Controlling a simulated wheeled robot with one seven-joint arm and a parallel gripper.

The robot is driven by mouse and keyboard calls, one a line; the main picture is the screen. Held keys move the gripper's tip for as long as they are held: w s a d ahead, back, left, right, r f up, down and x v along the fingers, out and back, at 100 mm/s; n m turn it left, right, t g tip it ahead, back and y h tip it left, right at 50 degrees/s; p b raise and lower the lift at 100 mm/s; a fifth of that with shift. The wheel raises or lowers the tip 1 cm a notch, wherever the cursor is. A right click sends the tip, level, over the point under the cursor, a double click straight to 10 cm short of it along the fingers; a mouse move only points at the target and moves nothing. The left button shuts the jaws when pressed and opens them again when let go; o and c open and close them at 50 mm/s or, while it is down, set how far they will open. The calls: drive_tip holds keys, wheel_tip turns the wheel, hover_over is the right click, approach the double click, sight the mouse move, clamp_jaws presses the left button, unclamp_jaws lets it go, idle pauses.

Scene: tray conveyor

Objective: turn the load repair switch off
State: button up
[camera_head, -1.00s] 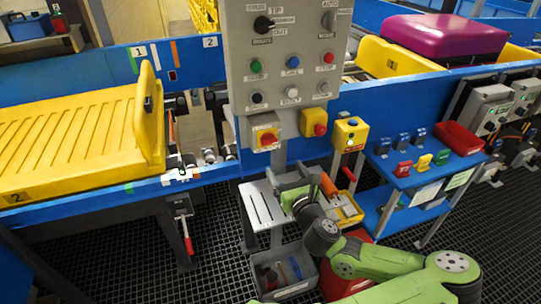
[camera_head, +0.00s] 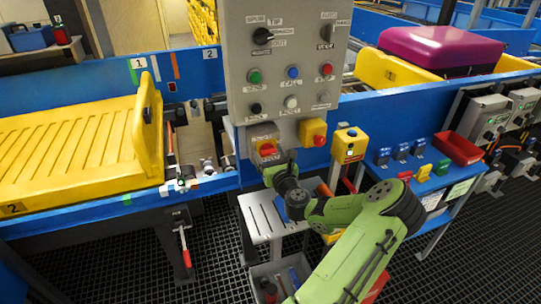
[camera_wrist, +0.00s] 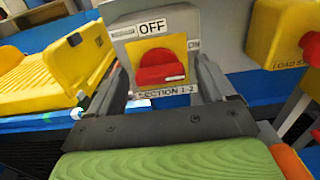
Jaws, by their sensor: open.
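A red rotary switch (camera_head: 267,150) on a yellow plate sits low on the grey control panel. The wrist view shows its red knob (camera_wrist: 161,67) close up, with OFF printed above, part of ON at the right and a "SECTION 1-2" label below. The knob's bar lies roughly horizontal. No "load repair" label is readable. My gripper (camera_wrist: 161,75) is open, with one finger at each side of the switch. I cannot tell whether they touch it. In the head view my gripper (camera_head: 280,170) is just below the switch and partly hides it.
A yellow box with a red button (camera_head: 313,131) is close to the right; its label starts "LOAD S" in the wrist view. The grey panel (camera_head: 290,120) carries several knobs and buttons above. A slotted shelf (camera_head: 268,215) is below. A yellow tray (camera_head: 80,140) lies left.

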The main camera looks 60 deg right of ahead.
drive_tip(key=c, duration=1.1)
drive_tip(key=shift+o, duration=0.2)
drive_tip(key=shift+n, duration=0.4)
drive_tip(key=n+b, duration=0.1)
drive_tip(key=n, duration=0.2)
drive_tip(key=shift+f+n, duration=0.1)
drive_tip(key=shift+n, duration=0.3)
drive_tip(key=n+b, duration=0.2)
drive_tip(key=n, duration=0.2)
drive_tip(key=shift+b, duration=0.3)
drive_tip(key=shift+n+b, duration=3.5)
drive_tip(key=shift+n, duration=1.2)
